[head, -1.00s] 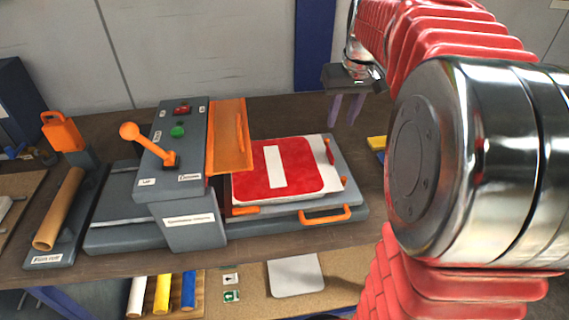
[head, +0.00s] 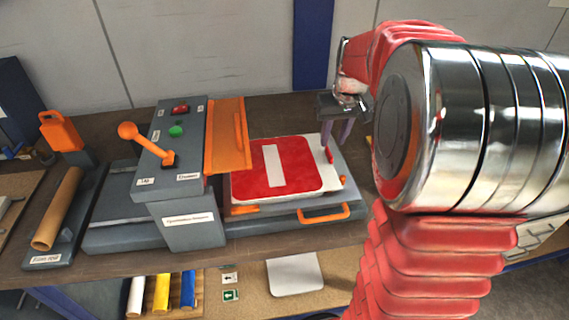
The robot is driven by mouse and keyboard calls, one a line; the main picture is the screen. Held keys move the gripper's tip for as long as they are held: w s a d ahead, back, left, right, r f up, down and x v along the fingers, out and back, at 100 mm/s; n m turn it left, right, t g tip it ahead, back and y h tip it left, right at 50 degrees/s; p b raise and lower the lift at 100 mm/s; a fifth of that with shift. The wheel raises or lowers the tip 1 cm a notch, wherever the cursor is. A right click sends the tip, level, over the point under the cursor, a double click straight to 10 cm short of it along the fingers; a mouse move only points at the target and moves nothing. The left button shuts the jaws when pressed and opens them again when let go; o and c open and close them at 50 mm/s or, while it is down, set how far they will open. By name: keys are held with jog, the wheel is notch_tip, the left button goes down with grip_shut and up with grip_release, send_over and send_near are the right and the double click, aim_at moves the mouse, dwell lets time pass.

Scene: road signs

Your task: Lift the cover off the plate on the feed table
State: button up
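The feed table (head: 349,205) is the grey bed on the right side of the machine, with an orange handle at its front. A pale plate (head: 316,187) lies flat on it. A red rounded square with a white bar (head: 252,186) covers most of the plate; I cannot tell whether this is the separate cover. A small red upright piece (head: 329,155) stands near the right edge. My gripper (head: 335,140) is just above the bed's back right part. Its fingers point down, apart and empty, close to the red piece; contact is unclear.
The grey machine (head: 190,232) has an orange lever (head: 150,145), buttons and a raised orange panel (head: 227,140) left of the plate. A brown roll (head: 58,210) lies at the left. My own arm hides the right side of the bench.

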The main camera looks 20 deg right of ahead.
aim_at(329, 151)
jog(key=shift+f, duration=0.1)
jog(key=shift+x, duration=2.55)
jog(key=shift+c, duration=0.5)
grip_shut()
